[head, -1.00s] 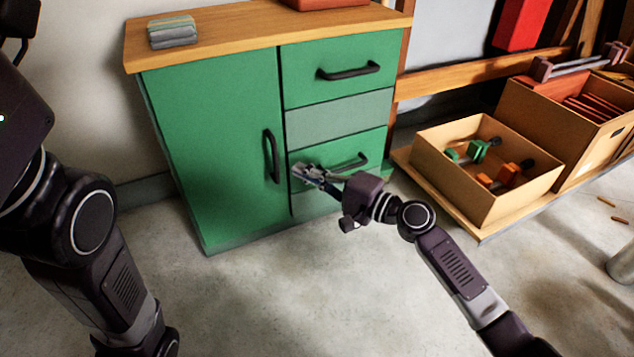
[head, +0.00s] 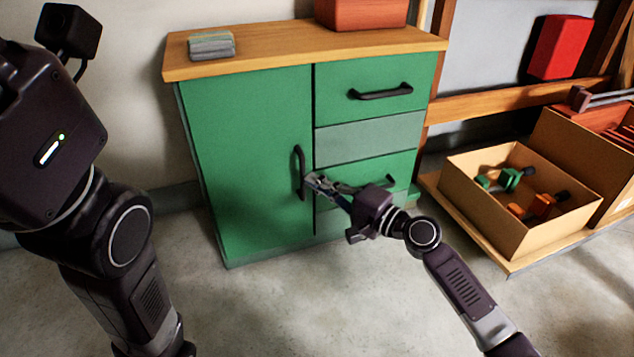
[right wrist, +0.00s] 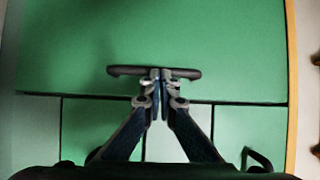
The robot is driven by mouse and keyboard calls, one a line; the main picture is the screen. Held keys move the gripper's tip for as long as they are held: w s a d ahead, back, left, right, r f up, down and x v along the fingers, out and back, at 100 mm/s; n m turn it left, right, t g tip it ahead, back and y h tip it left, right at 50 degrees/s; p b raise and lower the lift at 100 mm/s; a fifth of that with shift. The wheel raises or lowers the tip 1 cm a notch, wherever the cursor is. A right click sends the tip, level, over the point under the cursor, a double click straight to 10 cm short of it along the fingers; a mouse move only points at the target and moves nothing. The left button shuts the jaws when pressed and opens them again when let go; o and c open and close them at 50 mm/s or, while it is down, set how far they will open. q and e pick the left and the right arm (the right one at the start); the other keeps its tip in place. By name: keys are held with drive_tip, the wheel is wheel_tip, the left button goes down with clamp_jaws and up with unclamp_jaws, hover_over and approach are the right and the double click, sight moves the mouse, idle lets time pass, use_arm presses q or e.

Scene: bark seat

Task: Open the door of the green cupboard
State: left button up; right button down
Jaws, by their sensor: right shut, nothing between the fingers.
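The green cupboard (head: 250,240) stands against the wall. Its door (head: 245,150) is on the left and looks shut, with a thin dark gap along its right edge. The black upright door handle (head: 299,172) is near that edge; in the right wrist view the handle (right wrist: 128,70) runs sideways. My right gripper (head: 311,181) is at the handle's right side, near its lower half. In the right wrist view its fingertips (right wrist: 160,80) are together and overlap the middle of the handle, with nothing seen gripped. My left arm shows at the left, its gripper out of view.
Drawers with black handles (head: 381,92) are right of the door. A grey stack (head: 211,45) and a red box (head: 360,14) sit on the wooden top. A cardboard box (head: 490,222) with clamps stands on a low shelf at right. The floor (head: 300,310) in front is clear.

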drive_tip(key=shift+s+p, duration=0.35)
drive_tip(key=shift+p, duration=0.2)
drive_tip(key=s+m+t+h+p, duration=0.1)
drive_tip(key=s+p, duration=0.1)
drive_tip(key=p, duration=0.1)
drive_tip(key=shift+s+t+h+p, duration=0.3)
drive_tip(key=shift+p, duration=0.1)
idle(0.5)
idle(1.3)
